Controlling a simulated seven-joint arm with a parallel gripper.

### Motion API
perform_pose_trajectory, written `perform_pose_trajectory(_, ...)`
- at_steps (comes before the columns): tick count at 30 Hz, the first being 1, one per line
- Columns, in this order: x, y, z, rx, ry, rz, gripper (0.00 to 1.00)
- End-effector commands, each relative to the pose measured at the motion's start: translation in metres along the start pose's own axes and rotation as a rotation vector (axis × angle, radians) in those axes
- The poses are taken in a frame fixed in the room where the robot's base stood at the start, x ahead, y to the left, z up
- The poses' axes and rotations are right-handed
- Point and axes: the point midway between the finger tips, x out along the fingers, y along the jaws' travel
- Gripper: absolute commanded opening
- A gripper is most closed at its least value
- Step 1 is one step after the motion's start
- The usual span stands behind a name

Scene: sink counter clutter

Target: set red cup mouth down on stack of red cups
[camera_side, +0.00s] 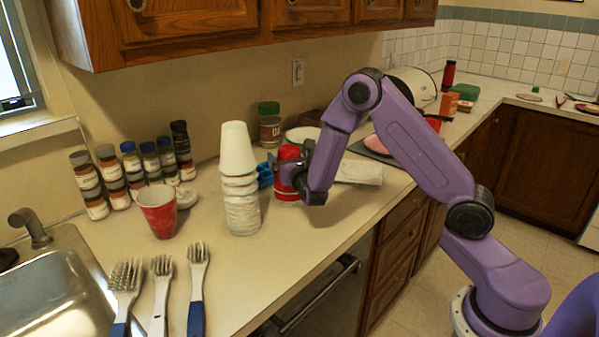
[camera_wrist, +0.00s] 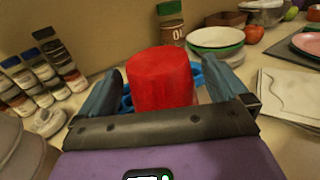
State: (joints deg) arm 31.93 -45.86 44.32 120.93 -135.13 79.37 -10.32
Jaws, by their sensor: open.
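A stack of red cups (camera_side: 289,153) stands mouth down on the counter, partly hidden behind my gripper in the side view. In the wrist view the closed red base of its top cup (camera_wrist: 162,78) shows between my two fingers. My gripper (camera_side: 279,171) is open around the stack, with one finger on each side; it also shows in the wrist view (camera_wrist: 165,88). I cannot tell whether either finger touches the cup. A separate red cup (camera_side: 159,214) stands mouth up on the counter at the left, away from my gripper.
A tall stack of white cups (camera_side: 239,185) stands just left of my gripper. Several spice bottles (camera_side: 130,165) line the wall. Brushes (camera_side: 161,280) lie near the sink (camera_side: 50,290). A blue object (camera_wrist: 198,73) and a green-rimmed bowl (camera_wrist: 216,42) are behind the red stack.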

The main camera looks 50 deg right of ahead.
Motion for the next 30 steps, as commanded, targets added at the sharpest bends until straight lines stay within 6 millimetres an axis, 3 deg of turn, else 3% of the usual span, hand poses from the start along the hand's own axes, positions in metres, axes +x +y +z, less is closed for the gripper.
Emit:
perform_pose_trajectory(21, -0.141, 0.001, 0.000, -0.004, -0.001, 0.006, 1.00)
perform_pose_trajectory(30, -0.164, 0.000, 0.000, -0.001, -0.002, 0.000, 1.00)
